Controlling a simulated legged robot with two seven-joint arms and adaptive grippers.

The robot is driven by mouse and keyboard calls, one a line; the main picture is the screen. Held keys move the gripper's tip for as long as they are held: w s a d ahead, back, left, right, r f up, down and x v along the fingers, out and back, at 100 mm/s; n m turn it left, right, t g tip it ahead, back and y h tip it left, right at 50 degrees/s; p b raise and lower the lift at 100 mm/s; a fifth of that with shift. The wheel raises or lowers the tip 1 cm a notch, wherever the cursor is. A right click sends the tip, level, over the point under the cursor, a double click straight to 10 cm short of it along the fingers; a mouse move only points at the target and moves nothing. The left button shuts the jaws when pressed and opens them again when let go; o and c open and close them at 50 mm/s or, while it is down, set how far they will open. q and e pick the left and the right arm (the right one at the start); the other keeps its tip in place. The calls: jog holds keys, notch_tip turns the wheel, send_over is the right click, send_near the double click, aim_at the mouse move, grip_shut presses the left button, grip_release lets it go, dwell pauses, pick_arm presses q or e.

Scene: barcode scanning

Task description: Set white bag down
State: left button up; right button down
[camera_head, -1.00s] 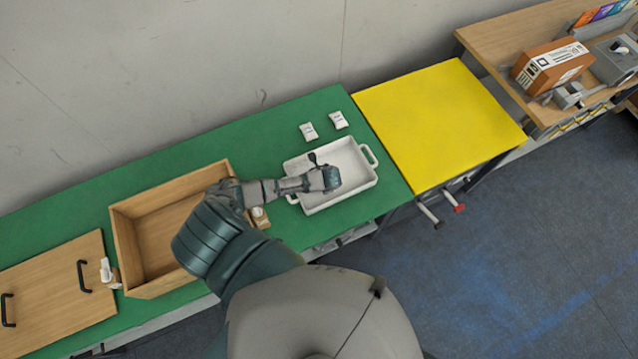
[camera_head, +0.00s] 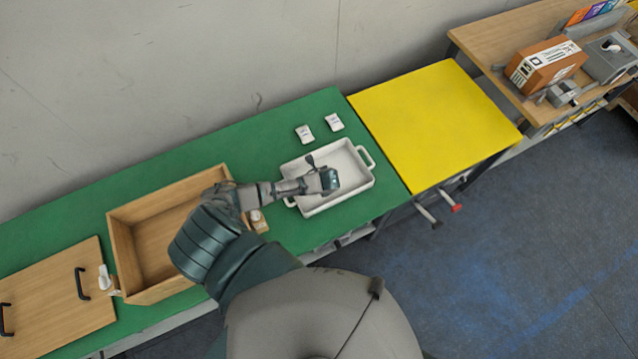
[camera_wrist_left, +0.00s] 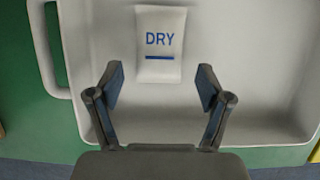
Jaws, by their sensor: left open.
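A white bag marked "DRY" (camera_wrist_left: 162,45) lies in the white tray (camera_wrist_left: 220,112), in the left wrist view. The tray also shows in the head view (camera_head: 357,180), on the green table top. My left gripper (camera_head: 329,180) is over the tray and hides the bag there. In the left wrist view its fingers (camera_wrist_left: 158,88) are spread apart, with the bag just beyond the tips and nothing held between them. Two more white bags, one (camera_head: 305,133) left of the other (camera_head: 334,122), lie on the green table behind the tray. My right gripper is not in view.
An open wooden box (camera_head: 124,255) stands left of the tray, with a wooden lid (camera_head: 60,300) with black handles further left. A yellow table (camera_head: 435,125) adjoins on the right and is clear. An orange-brown carton (camera_head: 548,64) sits on the far wooden table.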

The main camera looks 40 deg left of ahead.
pick_arm(q)
jog(key=v, duration=0.9)
jog(key=shift+r+p, duration=0.4)
jog(key=shift+p, duration=0.05)
jog(key=shift+s+d, duration=0.1)
jog(key=shift+s+f, duration=0.1)
